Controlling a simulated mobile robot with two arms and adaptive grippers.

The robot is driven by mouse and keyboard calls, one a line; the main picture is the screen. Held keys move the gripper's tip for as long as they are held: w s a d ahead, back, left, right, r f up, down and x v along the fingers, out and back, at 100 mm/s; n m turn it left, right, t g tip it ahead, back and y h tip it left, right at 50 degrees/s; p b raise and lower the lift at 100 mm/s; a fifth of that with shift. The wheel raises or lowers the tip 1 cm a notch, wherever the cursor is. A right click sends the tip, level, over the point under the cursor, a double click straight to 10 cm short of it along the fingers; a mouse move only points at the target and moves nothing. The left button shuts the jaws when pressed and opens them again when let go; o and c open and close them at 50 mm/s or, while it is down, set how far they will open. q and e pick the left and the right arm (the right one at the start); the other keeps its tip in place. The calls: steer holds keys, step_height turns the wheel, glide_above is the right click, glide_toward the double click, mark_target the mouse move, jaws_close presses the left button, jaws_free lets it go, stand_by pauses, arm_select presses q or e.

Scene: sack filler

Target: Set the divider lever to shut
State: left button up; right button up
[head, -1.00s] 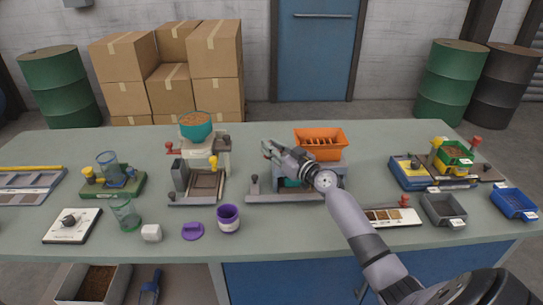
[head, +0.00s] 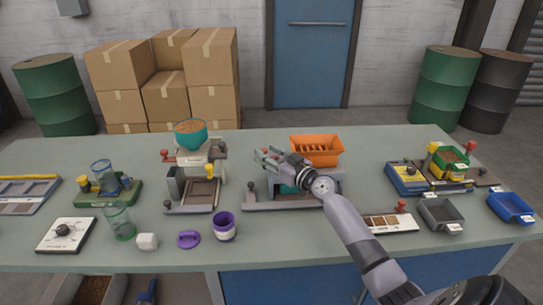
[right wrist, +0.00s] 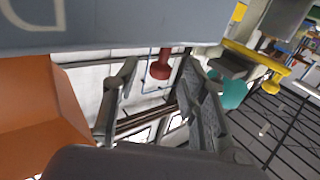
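The divider is the grey machine with an orange hopper (head: 316,150) on top, right of the table's middle in the head view. My right gripper (head: 263,157) is at its upper left side, and the arm covers part of its front. In the right wrist view, a dark red knob on a stem (right wrist: 160,68) shows between the spread fingers of my right gripper (right wrist: 165,80), with no contact visible. It looks like the lever knob, but its mount is hidden. The orange hopper also shows at the left there (right wrist: 35,110). My left gripper is not in view.
Left of the divider stands a filler with a teal bowl (head: 191,132). A purple cup (head: 224,226) and a purple ring (head: 188,239) are in front. A grey bin (head: 440,214) and a blue bin (head: 511,208) are at the right. The table's back strip is clear.

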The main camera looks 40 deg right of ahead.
steer(key=s+d, duration=0.1)
steer(key=s, duration=1.1)
steer(key=shift+d, duration=0.15)
steer(key=shift+f, duration=0.1)
